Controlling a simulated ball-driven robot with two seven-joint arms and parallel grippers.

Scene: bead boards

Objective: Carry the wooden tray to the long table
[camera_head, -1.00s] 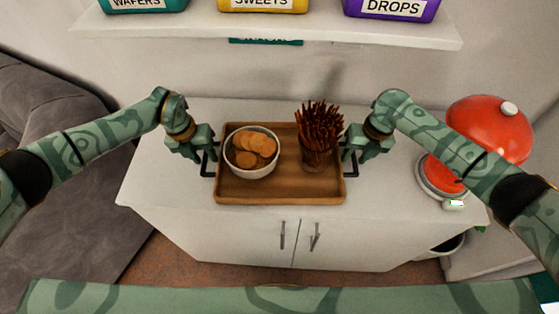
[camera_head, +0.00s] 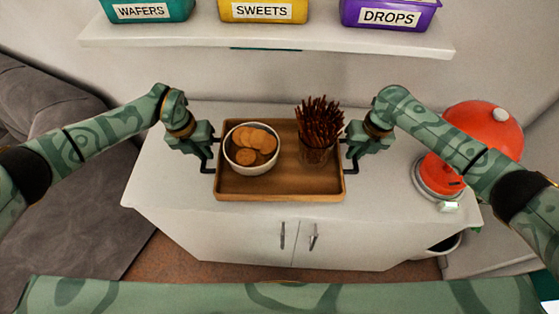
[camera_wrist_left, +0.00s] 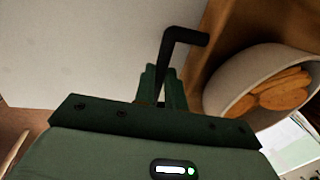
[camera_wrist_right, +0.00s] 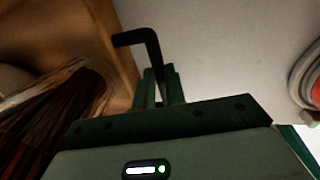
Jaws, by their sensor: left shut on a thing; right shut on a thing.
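The wooden tray (camera_head: 265,195) is level over the white cabinet top. A white bowl of round biscuits (camera_head: 251,171) stands on its left part, and a clear glass of dark sticks (camera_head: 318,122) on its right part. My left gripper (camera_head: 210,156) is shut on the tray's left black handle (camera_wrist_left: 185,37). My right gripper (camera_head: 350,155) is shut on its right black handle (camera_wrist_right: 136,38). Whether the tray's underside touches the cabinet top is hidden. No long table is in view.
The white cabinet (camera_head: 170,185) is below the tray. A wall shelf (camera_head: 270,37) with labelled bins is behind it. A red domed appliance (camera_head: 484,132) stands at the right end of the cabinet top. A grey sofa (camera_head: 70,215) is at the left.

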